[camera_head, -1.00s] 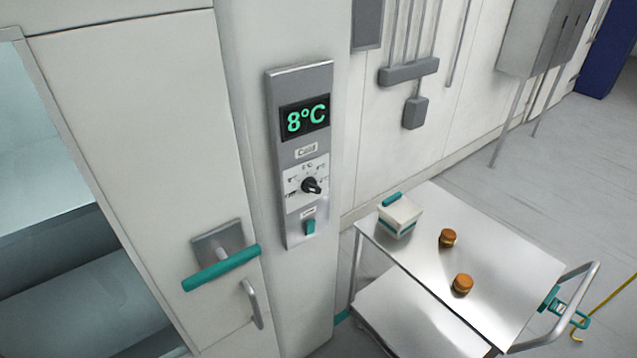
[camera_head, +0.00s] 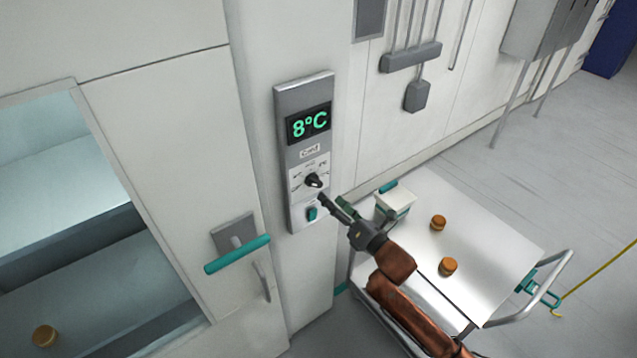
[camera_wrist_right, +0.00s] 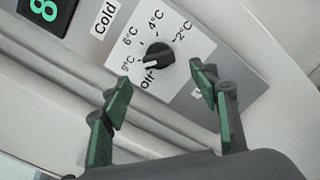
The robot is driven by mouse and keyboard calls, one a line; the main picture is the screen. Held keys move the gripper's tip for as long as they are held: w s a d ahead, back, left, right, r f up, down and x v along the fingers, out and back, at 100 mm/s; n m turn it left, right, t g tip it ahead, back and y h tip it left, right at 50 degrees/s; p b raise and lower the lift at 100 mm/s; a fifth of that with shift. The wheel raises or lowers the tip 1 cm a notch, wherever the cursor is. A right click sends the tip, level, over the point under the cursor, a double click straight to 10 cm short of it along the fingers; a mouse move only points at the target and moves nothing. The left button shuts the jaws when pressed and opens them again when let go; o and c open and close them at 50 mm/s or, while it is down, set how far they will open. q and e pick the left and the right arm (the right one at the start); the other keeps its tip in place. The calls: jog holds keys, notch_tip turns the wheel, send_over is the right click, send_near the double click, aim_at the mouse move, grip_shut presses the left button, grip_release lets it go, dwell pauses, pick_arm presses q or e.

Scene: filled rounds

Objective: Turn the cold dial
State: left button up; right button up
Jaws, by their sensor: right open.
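The cold dial (camera_head: 314,181) is a black knob on the grey wall panel (camera_head: 293,216), below a display (camera_head: 308,123) reading 8°C. In the right wrist view the dial (camera_wrist_right: 158,57) sits among the marks Off, 8, 6, 4 and 2°C. Its pointing end seems turned to the left, near 8 and Off; I cannot tell exactly which. My right gripper (camera_head: 335,203) is open and empty, just below and right of the dial in the head view. In the right wrist view its green-padded fingers (camera_wrist_right: 164,92) are spread, with the dial beyond their tips. My left gripper is not in view.
A teal switch (camera_head: 312,214) is below the dial. A teal door handle (camera_head: 237,254) sticks out at the left. A metal cart (camera_head: 490,240) with a white box (camera_head: 393,204) and two brown-orange jars (camera_head: 438,222) stands at the right, beneath my right arm.

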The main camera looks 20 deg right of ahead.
aim_at(317, 186)
jog(key=p+x, duration=0.1)
jog(key=x, duration=0.6)
jog(key=shift+w+a, duration=0.15)
jog(key=shift+w, duration=0.1)
jog(key=shift+c, duration=0.3)
jog(key=c, duration=1.1)
